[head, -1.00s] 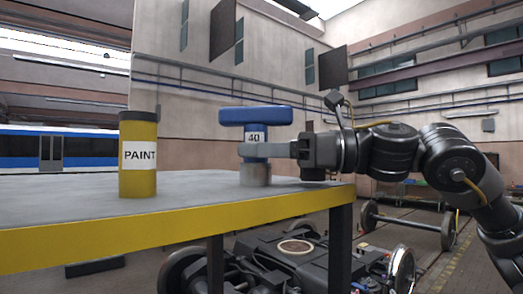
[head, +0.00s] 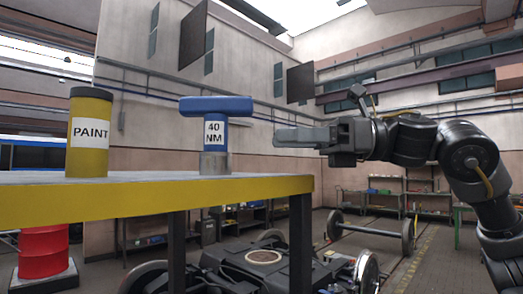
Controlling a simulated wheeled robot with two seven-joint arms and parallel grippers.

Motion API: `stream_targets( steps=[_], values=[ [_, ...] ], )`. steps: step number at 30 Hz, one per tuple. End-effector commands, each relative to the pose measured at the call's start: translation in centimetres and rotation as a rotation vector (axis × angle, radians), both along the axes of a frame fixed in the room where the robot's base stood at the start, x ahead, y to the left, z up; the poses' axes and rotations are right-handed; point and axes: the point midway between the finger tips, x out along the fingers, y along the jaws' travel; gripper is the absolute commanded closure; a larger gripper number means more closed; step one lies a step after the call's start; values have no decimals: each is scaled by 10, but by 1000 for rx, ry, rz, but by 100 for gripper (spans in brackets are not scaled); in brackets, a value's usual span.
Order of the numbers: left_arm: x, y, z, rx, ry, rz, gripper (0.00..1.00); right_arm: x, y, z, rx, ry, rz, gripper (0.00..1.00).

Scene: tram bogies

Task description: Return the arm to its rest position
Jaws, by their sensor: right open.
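My right gripper (head: 281,137) comes in from the right and points left. It is open and empty, with a clear gap between its fingertips and the tool. The blue T-handled tool (head: 216,106), labelled 40 NM, stands upright on the yellow-edged table (head: 150,200) near its right end. My left gripper is not in view.
A yellow paint can (head: 90,158) with a dark lid stands on the table at the left. A bogie (head: 260,268) is on the floor below and behind the table. A wheelset (head: 375,232) and shelves stand further back. A red drum (head: 44,250) is at lower left.

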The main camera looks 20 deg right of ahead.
Motion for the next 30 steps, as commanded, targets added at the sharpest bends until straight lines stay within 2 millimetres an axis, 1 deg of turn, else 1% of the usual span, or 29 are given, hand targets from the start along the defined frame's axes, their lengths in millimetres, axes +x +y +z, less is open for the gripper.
stream_targets(
  steps=[3, 6, 20, 24, 26, 29, 30],
  values=[
    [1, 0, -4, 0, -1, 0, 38, -4, -9, -1, 0, 1, -1, 42],
    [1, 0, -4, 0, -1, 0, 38, -5, -12, 0, 0, 1, 0, 42],
    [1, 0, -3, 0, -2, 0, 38, -5, -11, 0, 0, 1, 0, 42],
    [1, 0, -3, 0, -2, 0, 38, -3, -12, 1, 28, 48, -10, 42],
    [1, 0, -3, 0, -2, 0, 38, 0, -15, 11, 89, 89, -28, 42],
    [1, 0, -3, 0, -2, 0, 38, 11, -36, 48, 271, 153, -60, 42],
    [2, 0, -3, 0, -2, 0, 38, 14, -45, 66, 349, 173, -62, 42]
  ],
)
